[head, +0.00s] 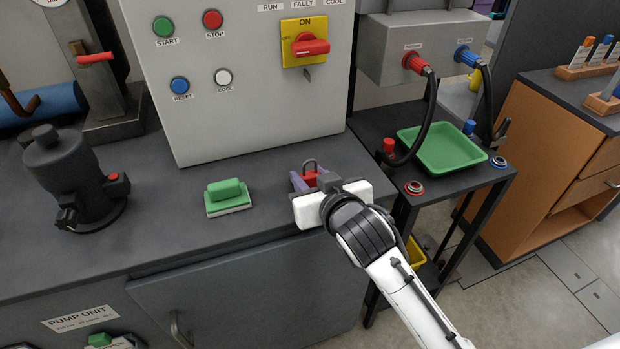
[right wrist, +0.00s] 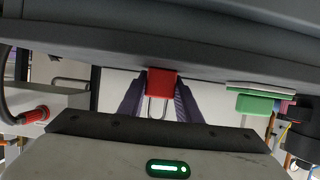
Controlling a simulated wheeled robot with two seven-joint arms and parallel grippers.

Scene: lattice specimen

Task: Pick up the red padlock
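The red padlock (head: 311,179) with its grey shackle stands on the dark bench top, in front of the grey control cabinet. My right gripper (head: 312,184) reaches over it from the front right, its purple fingers apart on either side of the padlock. In the right wrist view, the padlock's red body (right wrist: 162,82) lies between the far ends of the two open fingers (right wrist: 160,88), with the shackle showing below it. I cannot tell whether either finger touches it. The white gripper body hides part of the padlock in the head view. My left gripper is not in view.
A dark pump-like unit (head: 75,180) stands further left. The control cabinet (head: 235,120) rises close behind. A side stand with a green tray (head: 440,148) and cables is to the right.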

